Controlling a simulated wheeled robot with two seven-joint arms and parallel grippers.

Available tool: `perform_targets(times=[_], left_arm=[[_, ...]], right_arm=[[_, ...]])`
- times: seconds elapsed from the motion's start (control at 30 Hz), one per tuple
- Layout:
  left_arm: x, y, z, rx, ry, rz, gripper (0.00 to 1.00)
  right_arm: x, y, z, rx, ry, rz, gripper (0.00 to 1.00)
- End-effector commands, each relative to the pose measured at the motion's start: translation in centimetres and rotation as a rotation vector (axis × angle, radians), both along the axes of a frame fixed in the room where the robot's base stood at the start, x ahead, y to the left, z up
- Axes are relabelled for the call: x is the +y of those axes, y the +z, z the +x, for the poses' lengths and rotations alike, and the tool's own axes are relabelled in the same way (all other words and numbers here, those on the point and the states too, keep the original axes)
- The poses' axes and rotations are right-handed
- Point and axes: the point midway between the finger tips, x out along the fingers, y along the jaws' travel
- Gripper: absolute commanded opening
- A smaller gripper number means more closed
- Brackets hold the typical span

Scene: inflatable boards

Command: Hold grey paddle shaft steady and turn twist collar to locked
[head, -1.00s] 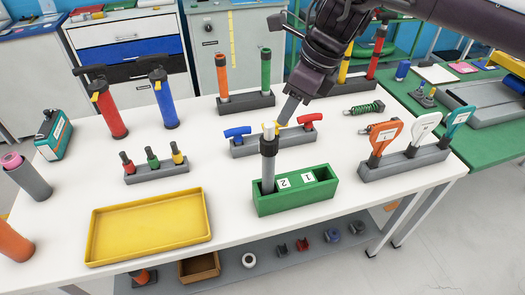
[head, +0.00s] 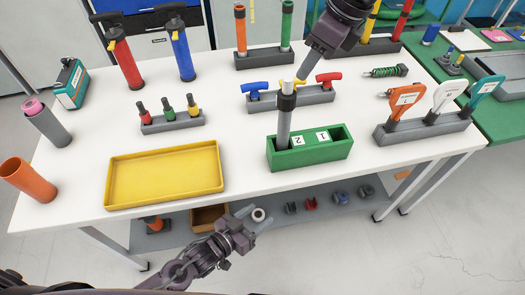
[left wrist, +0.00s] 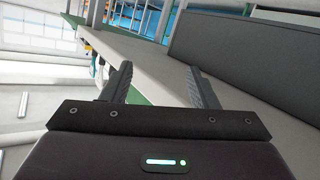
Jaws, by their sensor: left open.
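The grey paddle shaft (head: 284,126) stands upright, leaning slightly, in the left slot, marked 2, of a green box (head: 310,158). The black twist collar (head: 287,101) sits near its upper end, with a lighter grey tube end above. My right gripper (head: 302,68) reaches down from the top, just behind or beside the shaft's upper end; its fingers are partly unclear and I cannot tell whether they touch. My left gripper (head: 257,217) is open and empty, in front of the table's front edge and below the green box. Its open fingers also show in the left wrist view (left wrist: 160,85).
A yellow tray (head: 165,175) lies left of the green box. A grey holder with coloured T-handles (head: 291,96) stands behind the shaft. A rack with orange, white and teal handles (head: 425,128) is at right. A lower shelf (head: 330,205) holds small rings.

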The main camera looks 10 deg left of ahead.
Motion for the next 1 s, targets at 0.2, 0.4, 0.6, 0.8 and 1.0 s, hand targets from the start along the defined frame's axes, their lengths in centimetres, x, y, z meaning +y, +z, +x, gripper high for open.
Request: perform_targets(times=[0.2, 0.4, 0.6, 0.8, 1.0], left_arm=[[-5.2, 11.7, -1.4, -0.14, -0.144, -0.213, 0.54], [-2.8, 16.1, 6.1, -0.283, -0.069, -0.077, 0.54], [-1.2, 17.6, 9.5, -0.332, -0.018, -0.001, 0.54], [-2.2, 17.8, 11.4, -0.339, -0.011, 0.008, 0.54], [-4.1, 17.8, 13.9, -0.339, -0.012, 0.008, 0.54]], right_arm=[[0.0, 0.0, 0.0, 0.0, 0.0, 0.0, 0.36], [0.0, 0.0, 0.0, 0.0, 0.0, 0.0, 0.36], [0.0, 0.0, 0.0, 0.0, 0.0, 0.0, 0.36], [0.0, 0.0, 0.0, 0.0, 0.0, 0.0, 0.36], [0.0, 0.0, 0.0, 0.0, 0.0, 0.0, 0.36]])
